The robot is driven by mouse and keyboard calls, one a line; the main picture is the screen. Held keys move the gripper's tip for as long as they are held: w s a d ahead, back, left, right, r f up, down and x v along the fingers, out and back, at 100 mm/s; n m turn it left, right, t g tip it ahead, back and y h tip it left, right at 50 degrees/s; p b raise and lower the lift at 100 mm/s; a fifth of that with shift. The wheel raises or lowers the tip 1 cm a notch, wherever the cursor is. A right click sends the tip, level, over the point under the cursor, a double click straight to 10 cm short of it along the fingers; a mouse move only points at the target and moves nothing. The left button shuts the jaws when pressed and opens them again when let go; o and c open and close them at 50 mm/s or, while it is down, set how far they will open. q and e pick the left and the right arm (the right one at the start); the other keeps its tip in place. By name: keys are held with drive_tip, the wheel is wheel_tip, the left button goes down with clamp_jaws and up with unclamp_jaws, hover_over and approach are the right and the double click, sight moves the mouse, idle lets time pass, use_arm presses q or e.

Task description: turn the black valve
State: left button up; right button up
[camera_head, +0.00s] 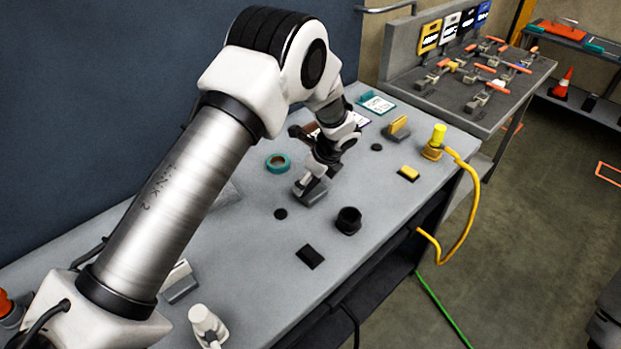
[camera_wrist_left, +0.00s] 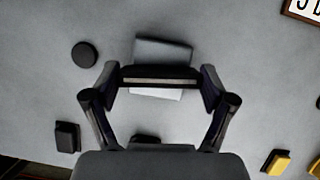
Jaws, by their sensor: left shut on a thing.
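My left gripper (camera_head: 314,180) is down at a grey block (camera_head: 310,194) on the bench. In the left wrist view its two fingers (camera_wrist_left: 159,76) are shut on the ends of a flat black piece with a pale edge (camera_wrist_left: 160,82), which I take to be the black valve's handle. The grey block (camera_wrist_left: 162,51) shows just behind that piece, and a white patch lies below it. In the head view the gripper hides most of the black piece. How far it is turned I cannot tell. My right gripper is not in view.
A black round socket (camera_head: 348,221) and a black pad (camera_head: 310,256) stand nearer the bench front. A teal ring (camera_head: 279,163) lies behind. A yellow-plated block (camera_head: 397,129) and a yellow plug with cable (camera_head: 437,142) are at the right.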

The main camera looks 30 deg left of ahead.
use_arm(q)
drive_tip(key=n+g, duration=0.1)
drive_tip(key=n, duration=0.2)
drive_tip(key=shift+f, duration=0.2)
drive_tip(key=n+g, duration=0.1)
drive_tip(key=n, duration=0.1)
drive_tip(key=n+g, duration=0.1)
drive_tip(key=n, duration=0.2)
drive_tip(key=shift+h, duration=0.3)
drive_tip(key=n+g+h+b, duration=0.1)
drive_tip(key=n, duration=0.3)
drive_tip(key=shift+f, duration=0.1)
drive_tip(key=shift+n+g+h+b, duration=0.55)
drive_tip(key=shift+n+h, duration=0.25)
drive_tip(key=shift+n, duration=1.3)
drive_tip(key=o, duration=1)
drive_tip(key=shift+a, duration=0.1)
drive_tip(key=shift+r, duration=0.2)
